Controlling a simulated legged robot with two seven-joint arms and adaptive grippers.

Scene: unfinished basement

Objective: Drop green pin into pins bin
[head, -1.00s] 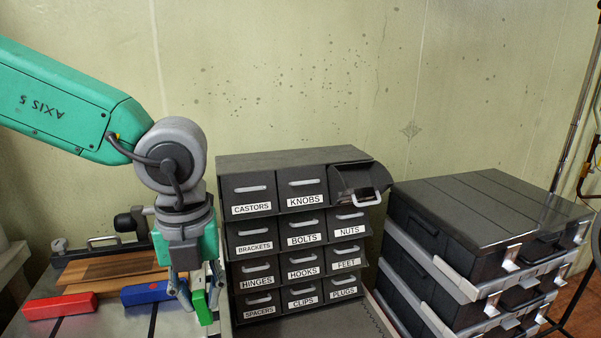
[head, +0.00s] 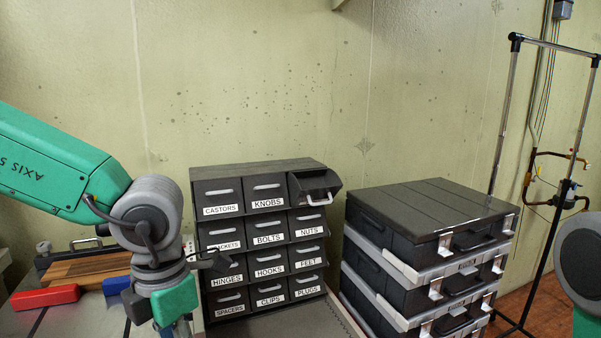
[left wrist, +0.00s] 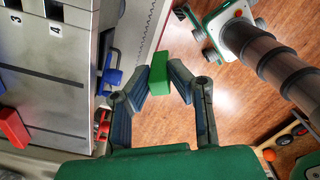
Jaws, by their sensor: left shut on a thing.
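My left gripper (left wrist: 160,85) is shut on the green pin (left wrist: 159,74), a small green block held between its fingertips in the left wrist view. In the head view the wrist is at the lower left, in front of the drawer cabinet, and the pin is not visible there. The dark cabinet (head: 255,166) has labelled bins in rows. Its top right bin (head: 316,185) is tipped open with its handle forward, and I cannot read its label. My right gripper is not in view.
A red block (head: 45,297) and a blue block (head: 117,285) lie on the bench at left, near a wooden board (head: 85,268). A stack of dark cases (head: 430,212) stands right of the cabinet. In the left wrist view, wooden floor (left wrist: 240,110) lies beyond the pin.

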